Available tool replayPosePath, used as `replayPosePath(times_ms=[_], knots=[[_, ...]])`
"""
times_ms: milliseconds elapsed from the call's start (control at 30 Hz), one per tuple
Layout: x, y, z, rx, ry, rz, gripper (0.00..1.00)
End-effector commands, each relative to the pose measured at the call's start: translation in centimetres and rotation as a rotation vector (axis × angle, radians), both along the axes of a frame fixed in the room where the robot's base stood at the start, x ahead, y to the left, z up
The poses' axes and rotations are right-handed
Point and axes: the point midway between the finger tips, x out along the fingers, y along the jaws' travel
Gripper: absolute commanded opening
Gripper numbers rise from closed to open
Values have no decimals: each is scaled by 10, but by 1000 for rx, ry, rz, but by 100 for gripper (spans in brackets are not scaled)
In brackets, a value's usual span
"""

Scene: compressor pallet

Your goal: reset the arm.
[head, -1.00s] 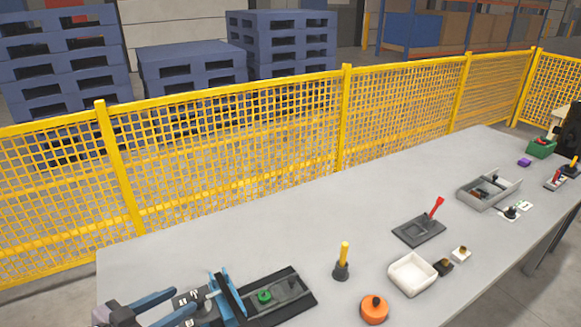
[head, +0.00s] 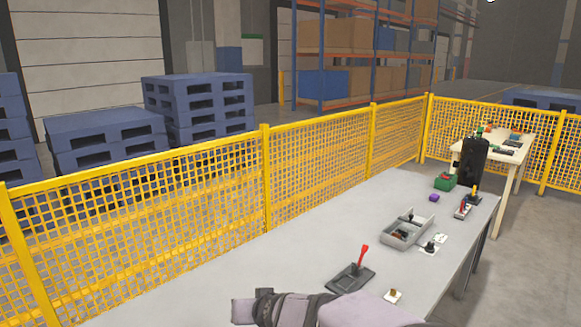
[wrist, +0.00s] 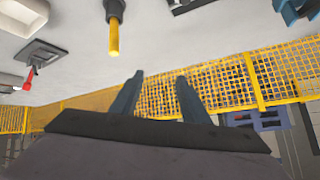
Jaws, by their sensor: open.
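My gripper (wrist: 158,95) shows in the wrist view with its two dark fingers apart and nothing between them. It points toward the yellow mesh fence, and the wrist picture is upside down, with the table at the top. In the head view a light part of my arm lies across the bottom, over the near table; the fingers are not visible there.
A yellow-handled tool (wrist: 114,35) is near my gripper. The yellow fence (head: 200,205) runs behind.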

Motion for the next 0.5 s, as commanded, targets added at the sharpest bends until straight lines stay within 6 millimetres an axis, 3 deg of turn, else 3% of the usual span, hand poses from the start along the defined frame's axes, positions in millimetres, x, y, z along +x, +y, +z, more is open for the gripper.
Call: replayPosePath(times_ms=[33, 200, 400, 500], knots=[[-17, -30, -10, -29, 68, -7, 42], [-92, -111, -49, -125, 315, -30, 42], [-185, -186, -78, -224, 573, -89, 42], [-222, -211, -85, -262, 669, -118, 42]])
